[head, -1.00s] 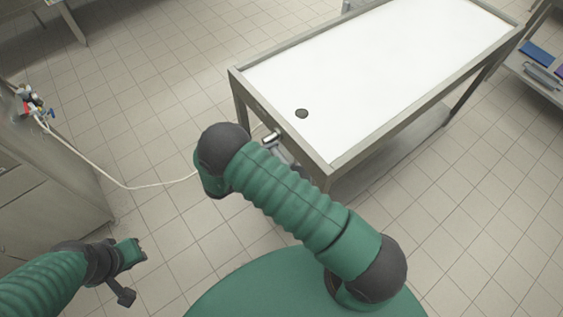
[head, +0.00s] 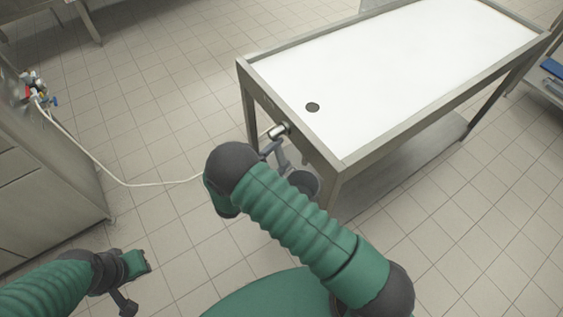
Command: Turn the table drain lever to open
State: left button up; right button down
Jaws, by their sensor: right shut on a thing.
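The white-topped metal table (head: 420,65) has a dark round drain hole (head: 312,107) near its near-left corner. A short metal drain fitting (head: 279,130) sticks out from the table's end below that hole. My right gripper (head: 270,149) is at this fitting, partly hidden behind my own green arm. It is shut on the drain lever, whose handle is mostly hidden, so its angle cannot be told. My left gripper (head: 136,284) is at the lower left, fingers apart and empty, away from the table.
A thin white hose (head: 125,184) runs from a cluster of coloured valve parts (head: 36,92) on the left cabinet (head: 40,190) across the floor toward the table end. A shelf with a blue item (head: 552,68) stands at far right. Tiled floor is open between cabinet and table.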

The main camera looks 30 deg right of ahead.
aim_at(276, 150)
jog(key=w+m+b, duration=0.1)
jog(key=b, duration=0.1)
jog(key=w+f+m+b, duration=0.1)
jog(key=b, duration=0.1)
jog(key=shift+d+f+m+t+h, duration=0.2)
jog(key=shift+f+m+t+h, duration=0.05)
jog(key=shift+m+t+h, duration=0.15)
jog(key=shift+w+m+b, duration=0.5)
jog(key=shift+m+b, duration=0.2)
jog(key=shift+b, duration=0.45)
jog(key=shift+w+r+m+t+h+b, duration=0.1)
jog(key=shift+w+m+t+h+b, duration=0.2)
jog(key=shift+m+h+b, duration=0.1)
jog(key=shift+a, duration=0.1)
jog(key=c, duration=0.5)
grip_release()
jog(key=o, duration=0.4)
jog(key=shift+d, duration=0.2)
jog(key=shift+a, duration=0.15)
